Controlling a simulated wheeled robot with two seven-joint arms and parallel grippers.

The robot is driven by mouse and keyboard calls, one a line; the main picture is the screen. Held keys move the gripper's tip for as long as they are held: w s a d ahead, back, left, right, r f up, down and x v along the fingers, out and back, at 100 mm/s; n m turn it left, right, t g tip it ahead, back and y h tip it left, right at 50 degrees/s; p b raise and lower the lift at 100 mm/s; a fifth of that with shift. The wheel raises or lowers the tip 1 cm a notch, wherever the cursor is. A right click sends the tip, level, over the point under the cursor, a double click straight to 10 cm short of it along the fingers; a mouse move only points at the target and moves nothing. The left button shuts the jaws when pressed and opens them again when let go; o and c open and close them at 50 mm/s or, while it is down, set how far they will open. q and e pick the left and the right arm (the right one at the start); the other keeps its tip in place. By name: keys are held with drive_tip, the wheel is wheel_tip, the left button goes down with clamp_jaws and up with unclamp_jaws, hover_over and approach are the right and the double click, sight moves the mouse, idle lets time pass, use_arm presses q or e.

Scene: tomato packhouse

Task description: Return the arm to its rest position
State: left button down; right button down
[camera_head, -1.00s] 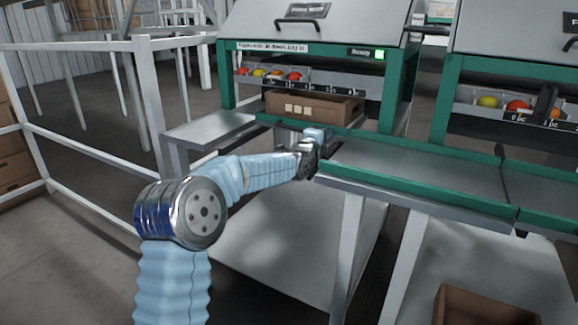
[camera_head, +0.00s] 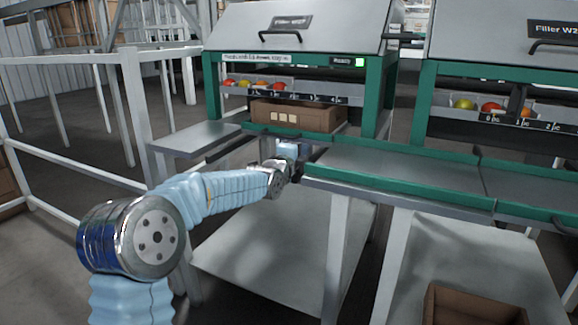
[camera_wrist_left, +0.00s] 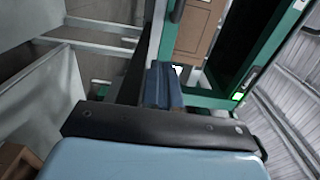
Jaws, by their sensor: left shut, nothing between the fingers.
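My left arm comes in from the lower left of the head view, in light blue sleeves. Its left gripper (camera_head: 292,152) is at the near edge of the station, by the gap between the side shelf and the conveyor, in front of the cardboard box (camera_head: 335,118). The gripper is shut and empty. In the left wrist view its blue fingers (camera_wrist_left: 163,86) are together, with the box (camera_wrist_left: 196,28) beyond them. My right gripper is in neither view.
A grey side shelf (camera_head: 195,138) is left of the gripper. The green-edged conveyor (camera_head: 400,166) runs to the right. A white rail (camera_head: 135,120) stands at left. An open brown box (camera_head: 470,305) sits low at right. Tomatoes (camera_head: 262,85) sit in trays behind.

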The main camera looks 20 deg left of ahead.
use_arm(q)
drive_tip(key=s, duration=0.7)
wheel_tip(320, 180, down, 24)
drive_tip(key=s+d+f+n+g, duration=0.1)
drive_tip(key=s+d+n+g, duration=0.1)
drive_tip(key=n+g, duration=0.35)
drive_tip(key=s+d+f+n+g, duration=0.25)
drive_tip(key=s+f, duration=0.35)
drive_tip(key=f, duration=0.3)
drive_tip(key=s+d+f+n+g, duration=0.15)
drive_tip(key=s+f+n, duration=0.3)
drive_tip(key=f, duration=0.55)
drive_tip(key=s+d+f+n+g+h, duration=0.1)
drive_tip(key=s+d+f+n+g, duration=0.2)
drive_tip(key=s, duration=0.5)
drive_tip(key=s+d+f+n+g, duration=0.1)
drive_tip(key=s+f+n+g, duration=0.15)
drive_tip(key=s+f, duration=0.5)
drive_tip(key=s+d+f+n+g+h, duration=0.1)
drive_tip(key=s+f+n+g, duration=0.2)
drive_tip(key=s, duration=0.7)
drive_tip(key=w+d+r+p, duration=0.1)
drive_tip(key=d+r+p, duration=0.2)
drive_tip(key=r+p, duration=0.5)
wheel_tip(320, 180, up, 4)
drive_tip(key=shift+w+d+f+t+h+p, duration=0.1)
drive_tip(key=shift+w+d+t+h+p, duration=0.1)
drive_tip(key=shift+d+t+h+p, duration=0.15)
